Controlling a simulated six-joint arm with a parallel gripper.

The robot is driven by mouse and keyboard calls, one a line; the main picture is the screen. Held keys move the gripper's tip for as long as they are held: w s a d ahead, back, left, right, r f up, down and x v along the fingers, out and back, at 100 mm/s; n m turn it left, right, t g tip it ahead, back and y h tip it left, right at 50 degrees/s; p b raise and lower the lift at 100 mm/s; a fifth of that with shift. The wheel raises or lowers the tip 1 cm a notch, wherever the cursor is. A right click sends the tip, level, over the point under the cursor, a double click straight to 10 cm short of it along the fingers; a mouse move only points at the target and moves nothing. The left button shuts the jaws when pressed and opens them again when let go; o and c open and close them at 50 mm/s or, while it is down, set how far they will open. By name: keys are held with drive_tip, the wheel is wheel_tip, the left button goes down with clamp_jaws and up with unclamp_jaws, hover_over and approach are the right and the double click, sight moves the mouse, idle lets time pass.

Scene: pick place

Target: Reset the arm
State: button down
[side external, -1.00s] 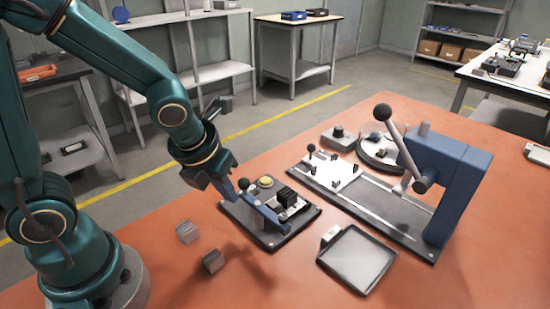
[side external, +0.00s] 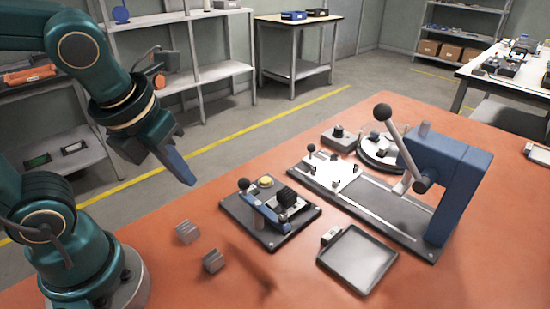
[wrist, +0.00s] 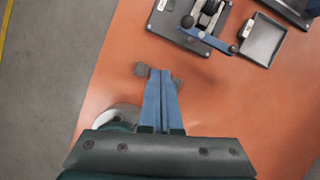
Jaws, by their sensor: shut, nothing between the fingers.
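My gripper (side external: 190,182) is raised in the air at the left of the side view, above the table's edge and apart from everything. Its blue fingers are together with nothing between them. In the wrist view the closed fingers (wrist: 161,75) point down over the orange table. Two small grey blocks lie on the table near my base: one block (side external: 187,232) and a second block (side external: 213,261). In the wrist view, the fingers partly cover the area around the blocks.
A dark fixture plate (side external: 240,215) with a blue lever stands mid-table. A grey tray (side external: 357,260) lies to its right. Behind it stands a blue press (side external: 455,190) with a black-knobbed lever. A round fixture (side external: 378,155) is farther back. The front left of the table (side external: 180,285) is mostly clear.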

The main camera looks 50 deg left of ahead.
drive_tip(key=n, duration=1)
drive_tip(key=s+d+n+t+h, duration=0.1)
drive_tip(key=n, duration=1)
drive_tip(key=d+n, duration=0.1)
drive_tip(key=n, duration=1)
drive_tip(key=shift+s+r, duration=0.15)
drive_tip(key=shift+r, duration=0.15)
